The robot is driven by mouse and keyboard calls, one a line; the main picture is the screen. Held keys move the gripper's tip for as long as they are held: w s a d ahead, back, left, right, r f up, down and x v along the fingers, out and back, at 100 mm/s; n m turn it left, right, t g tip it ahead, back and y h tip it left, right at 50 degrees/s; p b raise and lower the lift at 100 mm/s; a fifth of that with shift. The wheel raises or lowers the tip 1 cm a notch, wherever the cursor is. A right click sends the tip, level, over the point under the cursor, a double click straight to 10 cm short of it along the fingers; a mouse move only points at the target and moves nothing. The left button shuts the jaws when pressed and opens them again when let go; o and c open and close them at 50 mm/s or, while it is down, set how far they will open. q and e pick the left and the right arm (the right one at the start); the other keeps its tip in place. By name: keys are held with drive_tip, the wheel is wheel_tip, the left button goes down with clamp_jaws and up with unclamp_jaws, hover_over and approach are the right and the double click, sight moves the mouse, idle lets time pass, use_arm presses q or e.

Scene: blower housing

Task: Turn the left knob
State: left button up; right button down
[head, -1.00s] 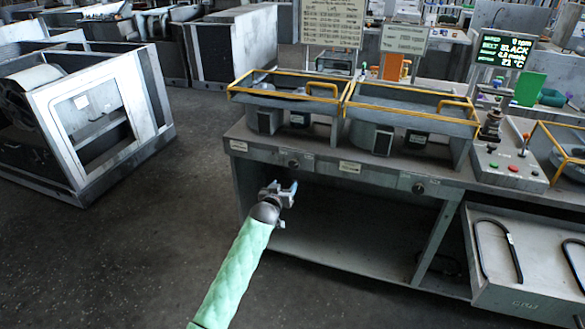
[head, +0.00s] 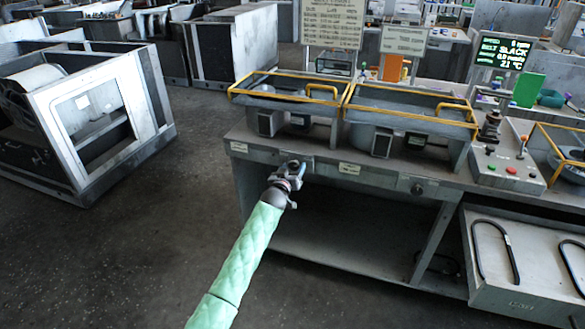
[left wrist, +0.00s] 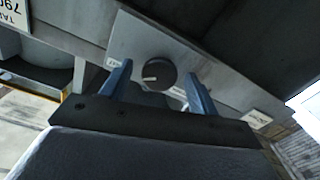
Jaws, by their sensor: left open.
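The left knob (left wrist: 158,74) is a dark round knob with a pale pointer mark, on a light plate on the bench front. In the left wrist view it shows between my two blue fingertips, with a gap on each side. I cannot tell whether the tips reach past its face. In the head view my left gripper (head: 294,169) is at the bench's front panel and hides this knob. The gripper is open and empty. A second knob (head: 417,188) sits further right on the same panel. My right gripper is out of view.
The grey bench (head: 375,178) carries two yellow-railed blower housings (head: 411,122) and a control box (head: 506,172). A pulled-out tray (head: 525,265) with dark belts juts out at lower right.

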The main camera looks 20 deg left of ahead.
use_arm(q)
drive_tip(key=shift+w, duration=0.15)
drive_tip(key=shift+c, duration=0.4)
drive_tip(key=c, duration=0.9)
drive_tip(key=shift+m, duration=0.3)
